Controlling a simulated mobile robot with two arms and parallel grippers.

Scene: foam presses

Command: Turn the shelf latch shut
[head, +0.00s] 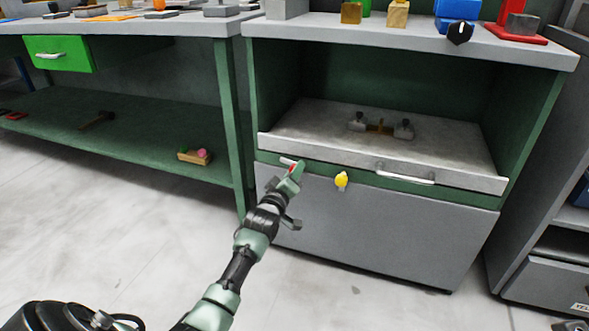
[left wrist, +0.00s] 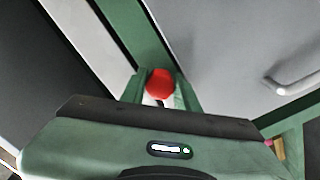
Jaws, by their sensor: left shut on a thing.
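The pull-out shelf (head: 310,125) is a grey tray in the green cabinet, with a green front strip and silver handles. My left gripper (head: 292,172) is at the left part of this strip. It is shut on a small red knob, which shows between the fingers in the left wrist view (left wrist: 160,82). A yellow knob (head: 341,181) sits on the strip to the right of the gripper. I cannot tell from its look which knob is the shelf latch, nor how far the red one is turned. The fingers hide part of the red knob. My right gripper is not in view.
A silver handle (head: 405,175) juts from the shelf front on the right; another handle end (head: 287,161) is close to my left gripper. A metal fixture (head: 380,127) stands on the shelf. A grey panel (head: 380,225) lies below. The floor in front is clear.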

